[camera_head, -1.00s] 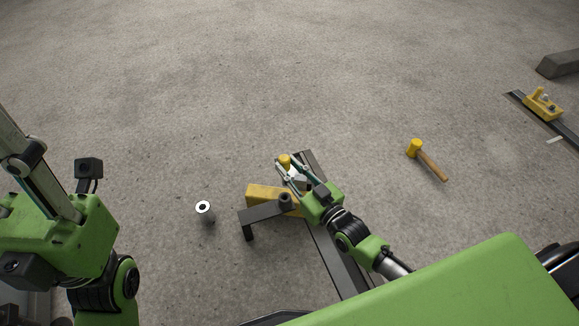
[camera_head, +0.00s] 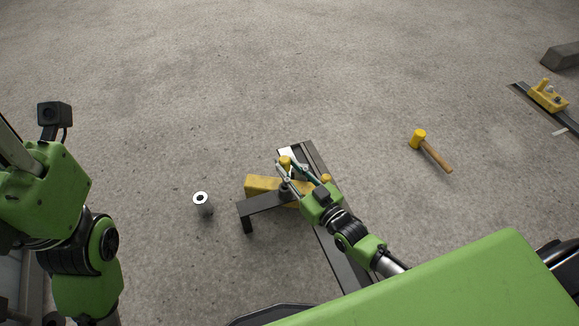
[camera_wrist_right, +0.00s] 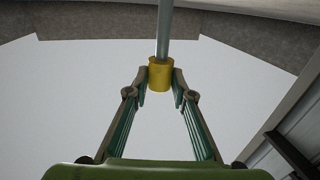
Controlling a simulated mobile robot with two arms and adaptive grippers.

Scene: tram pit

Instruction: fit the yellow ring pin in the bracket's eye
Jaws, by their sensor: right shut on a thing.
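The yellow ring pin (camera_head: 285,161) is in my right gripper (camera_head: 287,172), which is shut on its yellow part. In the right wrist view the yellow collar (camera_wrist_right: 160,75) sits between the fingertips (camera_wrist_right: 160,88), and a grey shaft (camera_wrist_right: 164,30) runs up from it. The dark bracket (camera_head: 258,208) reaches left from the rail. Its round eye (camera_head: 285,188) is close below the gripper and partly covered by it. The pin looks apart from the eye; its height above it is unclear. My left arm is at the left edge, its gripper out of view.
A yellow beam (camera_head: 260,184) lies behind the bracket, on a dark rail (camera_head: 338,258). A grey hollow cylinder (camera_head: 204,205) stands on the floor to the left. A yellow-headed mallet (camera_head: 432,152) lies at right. A yellow tool (camera_head: 548,95) rests on another rail. The far floor is clear.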

